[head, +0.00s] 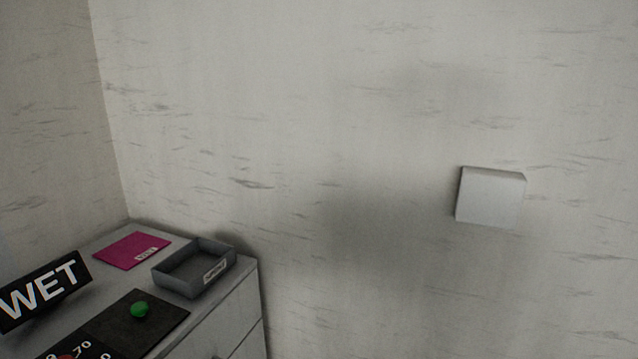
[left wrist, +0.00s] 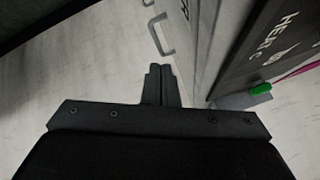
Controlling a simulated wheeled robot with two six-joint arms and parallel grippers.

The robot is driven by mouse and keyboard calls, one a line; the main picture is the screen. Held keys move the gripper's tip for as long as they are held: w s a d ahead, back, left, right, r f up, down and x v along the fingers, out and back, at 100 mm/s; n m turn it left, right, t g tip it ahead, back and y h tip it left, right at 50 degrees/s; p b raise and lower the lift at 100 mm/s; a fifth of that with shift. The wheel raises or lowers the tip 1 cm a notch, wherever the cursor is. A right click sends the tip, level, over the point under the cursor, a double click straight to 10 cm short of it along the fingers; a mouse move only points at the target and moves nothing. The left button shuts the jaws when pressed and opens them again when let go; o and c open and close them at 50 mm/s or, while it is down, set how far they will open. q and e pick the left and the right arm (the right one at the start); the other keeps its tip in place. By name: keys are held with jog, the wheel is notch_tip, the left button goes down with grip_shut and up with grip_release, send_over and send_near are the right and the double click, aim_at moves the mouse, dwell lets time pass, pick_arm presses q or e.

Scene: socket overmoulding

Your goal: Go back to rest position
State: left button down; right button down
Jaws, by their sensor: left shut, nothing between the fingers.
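My left gripper (left wrist: 158,84) shows in the left wrist view, its two dark fingers together with nothing between them. It hangs in free space beside the cabinet front, touching nothing that I can see. Neither gripper shows in the head view. My right gripper is in no view.
A white cabinet (head: 234,316) stands at the lower left, with handles (left wrist: 160,35) near my left gripper. On top are a grey tray (head: 160,282), a pink sheet (head: 128,247), a green button (head: 140,309) and a WET sign (head: 44,289). A white box (head: 490,197) is on the wall.

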pick_arm(q)
jog(key=s+d+f+n+g+y, duration=0.15)
jog(key=s+f+n, duration=0.4)
jog(key=s, duration=0.55)
jog(key=s+f+n+g+y, duration=0.2)
jog(key=s+f+n, duration=0.3)
jog(key=s, duration=0.6)
notch_tip(320, 180, down, 27)
jog(key=s+a+g, duration=0.1)
jog(key=g, duration=0.1)
jog(key=s+d+f, duration=0.1)
jog(key=s+f, duration=1.4)
jog(key=shift+m+g+h, duration=0.35)
jog(key=shift+g+h, duration=0.1)
